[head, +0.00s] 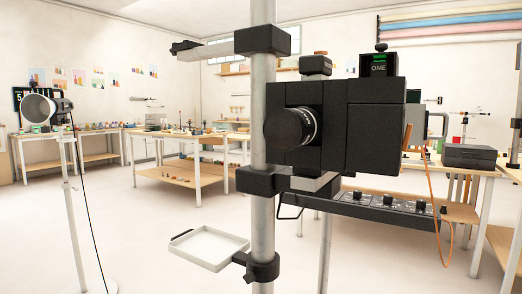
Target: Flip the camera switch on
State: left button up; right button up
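A large black camera (362,125) is mounted on a grey vertical pole (263,160) at the centre right, with its round lens (292,127) facing left. A small box lit green and marked "ONE" (378,67) sits on top of it. Below the camera is a long black panel (370,209) with several small knobs or switches along it. I cannot tell which part is the camera switch or how it is set. Neither of my grippers is in view.
A lamp on a stand (45,107) is at the left, its cable hanging to the floor. A small white tray (209,248) juts from the pole low down. Wooden workbenches (178,171) stand behind. An orange cable (432,195) hangs at the right. The floor at centre left is clear.

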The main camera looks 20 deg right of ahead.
aim_at(409, 126)
jog(key=k+z, duration=0.15)
jog(key=z, duration=0.25)
jog(key=k+l+z, duration=0.15)
jog(key=z, duration=0.25)
jog(key=k+l+z, duration=0.1)
jog(key=z, duration=0.35)
